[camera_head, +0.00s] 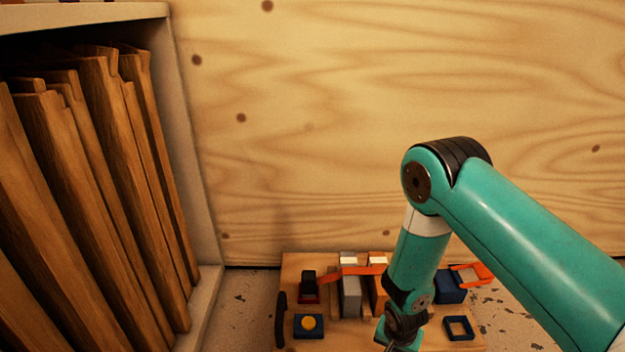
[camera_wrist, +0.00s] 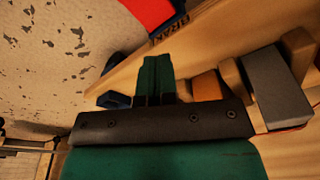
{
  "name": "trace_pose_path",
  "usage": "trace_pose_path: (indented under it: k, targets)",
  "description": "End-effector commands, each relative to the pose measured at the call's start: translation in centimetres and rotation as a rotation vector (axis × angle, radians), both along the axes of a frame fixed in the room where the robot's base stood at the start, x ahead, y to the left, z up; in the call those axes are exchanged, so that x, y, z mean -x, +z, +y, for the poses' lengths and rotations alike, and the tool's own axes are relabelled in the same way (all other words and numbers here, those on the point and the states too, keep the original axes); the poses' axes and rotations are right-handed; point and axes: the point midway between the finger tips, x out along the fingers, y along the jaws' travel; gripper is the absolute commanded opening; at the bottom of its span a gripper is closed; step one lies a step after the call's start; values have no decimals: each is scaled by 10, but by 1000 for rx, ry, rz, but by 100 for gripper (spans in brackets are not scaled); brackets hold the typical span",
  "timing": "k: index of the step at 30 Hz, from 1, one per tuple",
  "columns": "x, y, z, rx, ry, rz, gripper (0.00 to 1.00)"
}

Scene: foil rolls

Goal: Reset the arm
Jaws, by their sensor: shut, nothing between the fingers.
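My teal arm reaches in from the right in the head view and bends down over a wooden board (camera_head: 293,268). Its wrist is at the bottom edge of that view, and the fingertips are not visible there. In the wrist view my gripper (camera_wrist: 157,72) shows two green fingers pressed together, with nothing between them. The fingers point toward the board edge, near an orange block (camera_wrist: 207,86) and a grey block (camera_wrist: 275,88). I cannot tell whether they touch anything.
A shelf of wooden boards (camera_head: 95,170) stands left; a wooden wall is behind.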

Motion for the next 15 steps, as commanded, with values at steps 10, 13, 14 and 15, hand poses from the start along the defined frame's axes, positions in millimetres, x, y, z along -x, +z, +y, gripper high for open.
trace_pose_path:
  k: [10,13,14,15]
  targets:
    - [0,19,0,0,0,0,0]
    - [0,18,0,0,0,0,0]
    - [0,18,0,0,0,0,0]
    - [0,19,0,0,0,0,0]
